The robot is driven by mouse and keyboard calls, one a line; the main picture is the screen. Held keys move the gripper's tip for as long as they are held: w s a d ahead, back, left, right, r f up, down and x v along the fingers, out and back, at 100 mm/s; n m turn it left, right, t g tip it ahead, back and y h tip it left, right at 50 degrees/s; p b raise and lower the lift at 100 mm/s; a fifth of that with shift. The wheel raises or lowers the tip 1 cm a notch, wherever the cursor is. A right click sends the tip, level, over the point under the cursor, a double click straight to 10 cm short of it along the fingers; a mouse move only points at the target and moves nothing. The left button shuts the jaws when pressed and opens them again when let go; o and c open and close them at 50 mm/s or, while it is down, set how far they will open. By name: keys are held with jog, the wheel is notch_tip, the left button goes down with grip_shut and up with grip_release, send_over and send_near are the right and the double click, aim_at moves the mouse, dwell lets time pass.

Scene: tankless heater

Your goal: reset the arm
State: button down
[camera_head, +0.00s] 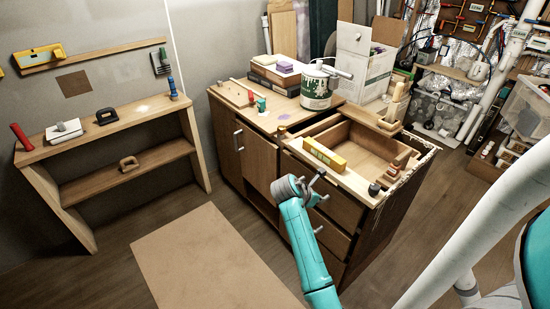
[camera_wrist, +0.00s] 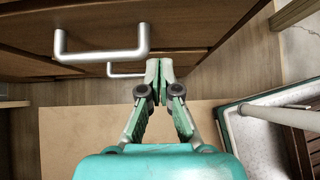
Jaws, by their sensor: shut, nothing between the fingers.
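My arm shows in the head view as a teal link with a grey wrist, in front of the wooden cabinet (camera_head: 350,235). My gripper (camera_wrist: 159,64) is seen in the wrist view, with its two green-and-grey fingers together at the tips and nothing between them. It is close to the cabinet's drawer fronts. A silver bar handle (camera_wrist: 105,55) is just left of the fingertips, and a second handle (camera_wrist: 122,74) lies behind them. I cannot tell whether the fingertips touch a handle. In the head view the gripper's fingers (camera_head: 318,186) are small and partly hidden by the wrist.
A paint can (camera_head: 316,90) and a white box (camera_head: 362,65) stand on top. A wooden shelf (camera_head: 95,135) is at the left. A brown board (camera_head: 205,262) lies on the floor.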

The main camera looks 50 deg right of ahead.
jog(key=s+a+f+m+t, duration=0.1)
jog(key=a+f+t, duration=0.2)
jog(key=a+f, duration=0.35)
jog(key=a+f+m+t, duration=0.1)
jog(key=a+f+t, duration=0.2)
jog(key=a, duration=0.6)
jog(key=s+a+f+m+t+y, duration=0.1)
jog(key=s+a+t+y, duration=0.15)
jog(key=a, duration=0.45)
jog(key=s+a+m+t+y, duration=0.1)
jog(key=s+a+m+t, duration=0.15)
jog(key=a, duration=0.45)
jog(key=s+a+r+m+t+y, duration=0.2)
jog(key=s+a+r+m+t, duration=0.1)
jog(key=s+a+r+m, duration=0.2)
jog(key=s+a+r+m+t+y, duration=0.3)
jog(key=s+a+r+m, duration=0.1)
jog(key=s+a+r, duration=0.6)
jog(key=s+r, duration=0.3)
jog(key=r, duration=0.2)
jog(key=shift+s+a+m, duration=0.3)
jog(key=shift+s+m, duration=0.05)
jog(key=shift+s, duration=0.05)
jog(key=shift+r, duration=0.1)
